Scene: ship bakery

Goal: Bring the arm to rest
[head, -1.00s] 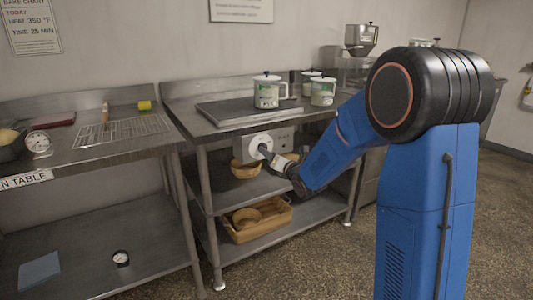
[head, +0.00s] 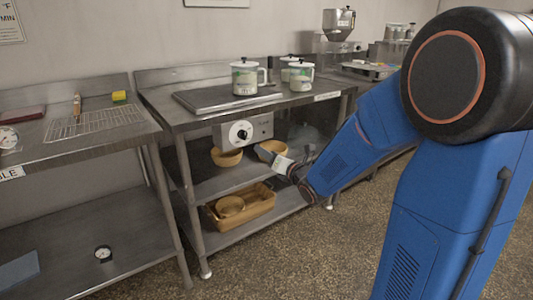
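My blue arm reaches in from the right in the head view. Its end, my gripper (head: 279,165), is in front of the middle steel bench, below a control box with a black knob (head: 241,133). The gripper is small and partly overlaps a wicker basket (head: 270,150) behind it. I cannot make out whether the fingers are open or closed, and no held object can be seen clearly.
The steel bench holds a dark griddle plate (head: 210,99) and several white pots (head: 245,78). A brown tray (head: 260,205) with a basket sits on its lower shelf. A left table carries a wire rack (head: 95,122). Speckled floor (head: 300,255) is open in front.

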